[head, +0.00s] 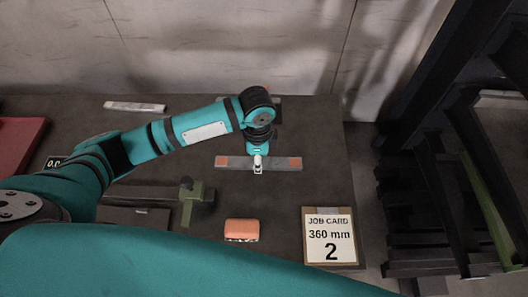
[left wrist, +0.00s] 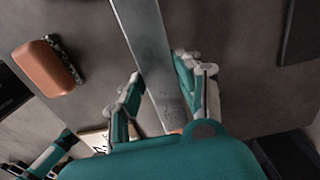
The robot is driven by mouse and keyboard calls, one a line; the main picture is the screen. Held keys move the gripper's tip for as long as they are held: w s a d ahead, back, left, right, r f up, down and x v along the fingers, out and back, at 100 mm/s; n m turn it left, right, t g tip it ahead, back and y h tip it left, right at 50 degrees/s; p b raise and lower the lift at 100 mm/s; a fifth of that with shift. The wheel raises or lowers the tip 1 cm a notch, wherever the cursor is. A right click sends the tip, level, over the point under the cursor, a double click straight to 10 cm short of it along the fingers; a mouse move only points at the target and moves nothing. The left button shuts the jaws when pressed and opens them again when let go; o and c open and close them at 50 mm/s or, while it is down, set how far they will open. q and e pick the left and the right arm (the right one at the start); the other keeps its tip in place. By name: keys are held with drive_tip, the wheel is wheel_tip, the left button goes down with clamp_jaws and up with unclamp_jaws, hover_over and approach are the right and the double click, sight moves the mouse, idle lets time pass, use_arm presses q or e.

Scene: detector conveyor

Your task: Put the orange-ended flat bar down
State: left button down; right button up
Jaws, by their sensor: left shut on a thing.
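The orange-ended flat bar (head: 236,162) is a grey strip with an orange patch at each end, level and lying left to right in the head view. My left gripper (head: 258,166) is shut on it near its middle, from above. In the left wrist view the grey bar (left wrist: 146,45) runs between the two fingers of the left gripper (left wrist: 160,88), and one orange end is partly hidden by the gripper body. I cannot tell whether the bar touches the dark table (head: 315,130) or hangs just above it. My right gripper is not in view.
A job card (head: 330,236) reading "360 mm 2" lies at the front right. An orange block with a dark speckled edge (head: 241,229) and a green-and-dark tool (head: 192,201) lie nearer. A pale strip (head: 135,106) lies at the back. Dark racking (head: 430,215) stands right.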

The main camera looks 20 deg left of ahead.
use_arm(q)
drive_tip(key=shift+w+f, duration=0.1)
drive_tip(key=shift+f, duration=0.65)
drive_tip(key=shift+d+f+p, duration=0.1)
drive_tip(key=shift+f+p, duration=0.2)
drive_tip(key=shift+f, duration=1.65)
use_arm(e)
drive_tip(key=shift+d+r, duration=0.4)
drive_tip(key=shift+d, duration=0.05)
use_arm(q)
drive_tip(key=shift+f, duration=0.1)
drive_tip(key=c, duration=0.9)
unclamp_jaws()
drive_tip(key=shift+f, duration=0.1)
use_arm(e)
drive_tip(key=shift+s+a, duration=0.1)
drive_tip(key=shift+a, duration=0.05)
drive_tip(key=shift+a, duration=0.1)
